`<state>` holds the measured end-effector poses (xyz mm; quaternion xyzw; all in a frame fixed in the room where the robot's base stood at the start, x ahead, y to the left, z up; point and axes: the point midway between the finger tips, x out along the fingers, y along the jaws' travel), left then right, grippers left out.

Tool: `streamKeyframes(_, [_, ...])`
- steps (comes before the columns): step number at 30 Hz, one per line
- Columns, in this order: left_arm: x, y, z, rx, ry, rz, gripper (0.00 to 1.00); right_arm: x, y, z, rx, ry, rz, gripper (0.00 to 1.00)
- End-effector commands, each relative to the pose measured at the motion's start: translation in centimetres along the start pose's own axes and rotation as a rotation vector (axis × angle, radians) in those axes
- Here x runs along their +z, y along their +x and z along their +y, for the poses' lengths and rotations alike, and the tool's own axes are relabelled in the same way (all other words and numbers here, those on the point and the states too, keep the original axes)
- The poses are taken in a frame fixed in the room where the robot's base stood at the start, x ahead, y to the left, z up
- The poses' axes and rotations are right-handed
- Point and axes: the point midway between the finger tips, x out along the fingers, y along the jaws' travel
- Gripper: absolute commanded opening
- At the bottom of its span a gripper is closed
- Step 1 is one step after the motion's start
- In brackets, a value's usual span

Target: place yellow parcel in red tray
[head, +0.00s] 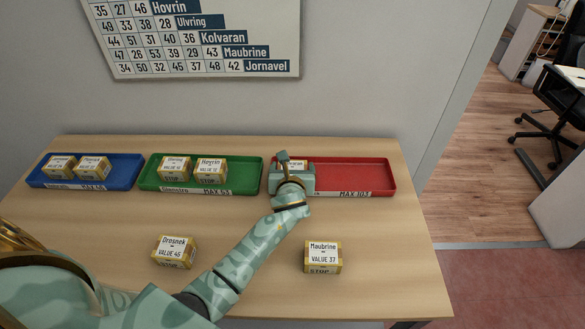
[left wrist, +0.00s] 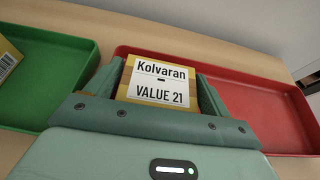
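The yellow parcel labelled Kolvaran, value 21 (left wrist: 158,82), sits between the two fingers of my left gripper (left wrist: 157,92), which look closed against its sides. In the head view my left gripper (head: 292,176) is at the left end of the red tray (head: 352,175). The top of the same parcel (head: 293,163) shows just behind the gripper, over that end of the tray. I cannot tell whether it touches the tray floor. The red tray's right part (left wrist: 262,112) is empty. My right gripper is not in view.
Yellow parcels Dresnek (head: 174,252) and Maubrine (head: 323,257) lie on the front of the table (head: 248,240). The green tray (head: 242,176) and blue tray (head: 122,172) each hold two parcels. A number chart (head: 190,40) hangs on the wall behind.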

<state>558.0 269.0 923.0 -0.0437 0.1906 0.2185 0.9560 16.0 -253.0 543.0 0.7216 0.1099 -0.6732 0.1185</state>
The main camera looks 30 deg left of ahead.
Motion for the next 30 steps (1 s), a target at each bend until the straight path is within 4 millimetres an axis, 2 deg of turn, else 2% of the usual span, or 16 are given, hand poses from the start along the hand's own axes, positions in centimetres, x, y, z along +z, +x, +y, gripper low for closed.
streamKeyframes(5, [0.4,-0.8,0.0,-0.001,0.0,0.0,0.82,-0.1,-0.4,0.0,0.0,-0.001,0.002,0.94])
streamKeyframes(8, [0.5,-2.6,0.0,-0.001,-0.001,0.0,0.82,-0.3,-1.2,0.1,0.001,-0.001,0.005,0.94])
streamKeyframes(15, [0.5,-8.3,0.0,-0.002,-0.002,0.0,0.82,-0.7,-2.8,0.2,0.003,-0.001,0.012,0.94])
streamKeyframes(19, [0.4,-10.6,0.0,-0.001,-0.001,0.0,0.82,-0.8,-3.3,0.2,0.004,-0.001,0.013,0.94])
streamKeyframes(24, [0.3,-12.0,0.0,0.001,0.0,-0.001,0.82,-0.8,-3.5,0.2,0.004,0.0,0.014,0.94])
streamKeyframes(30, [0.2,-12.1,0.0,0.001,0.0,-0.001,0.82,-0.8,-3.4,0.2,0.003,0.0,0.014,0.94])
